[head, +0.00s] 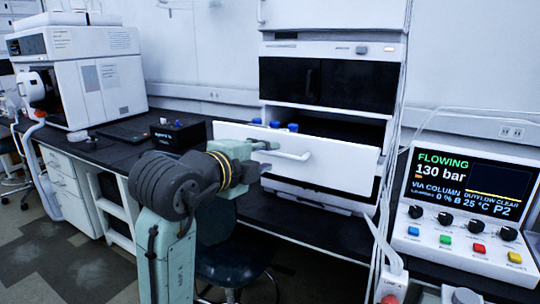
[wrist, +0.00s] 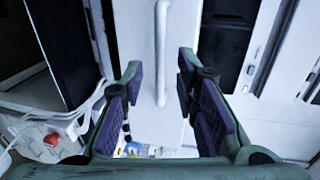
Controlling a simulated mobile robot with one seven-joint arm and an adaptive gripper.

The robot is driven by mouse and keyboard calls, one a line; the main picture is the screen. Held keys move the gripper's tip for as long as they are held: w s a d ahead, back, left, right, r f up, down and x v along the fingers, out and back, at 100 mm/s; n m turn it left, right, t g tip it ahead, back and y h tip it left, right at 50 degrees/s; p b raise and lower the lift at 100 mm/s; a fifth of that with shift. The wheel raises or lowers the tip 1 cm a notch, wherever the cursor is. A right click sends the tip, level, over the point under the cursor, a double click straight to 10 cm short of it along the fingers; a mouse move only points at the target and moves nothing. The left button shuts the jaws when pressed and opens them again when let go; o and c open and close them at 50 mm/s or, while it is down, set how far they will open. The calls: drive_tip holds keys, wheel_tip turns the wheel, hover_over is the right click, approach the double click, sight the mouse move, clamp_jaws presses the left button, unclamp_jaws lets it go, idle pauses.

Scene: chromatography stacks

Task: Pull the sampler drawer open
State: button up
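The sampler drawer (head: 335,160) has a white front that stands out from the chromatography stack, with blue-capped items (head: 292,127) showing behind its top edge. Its white bar handle (head: 293,155) runs across the left part of the front. My gripper (head: 268,156) is at the left end of the handle in the head view. In the wrist view my gripper (wrist: 159,88) has its dark finger pads wide apart. The handle (wrist: 161,45) runs upright in that view, its lower end between the fingertips, with clear gaps to both pads. No contact shows.
The stack's dark-windowed module (head: 330,83) is above the drawer. A control panel (head: 465,210) reading FLOWING, 130 bar stands at right. Loose tubes and cables hang beside the stack's right edge. A stool (head: 232,265) is below the bench; a white instrument (head: 85,75) stands at left.

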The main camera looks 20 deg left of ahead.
drive_tip(key=v, duration=0.8)
drive_tip(key=shift+s, duration=0.25)
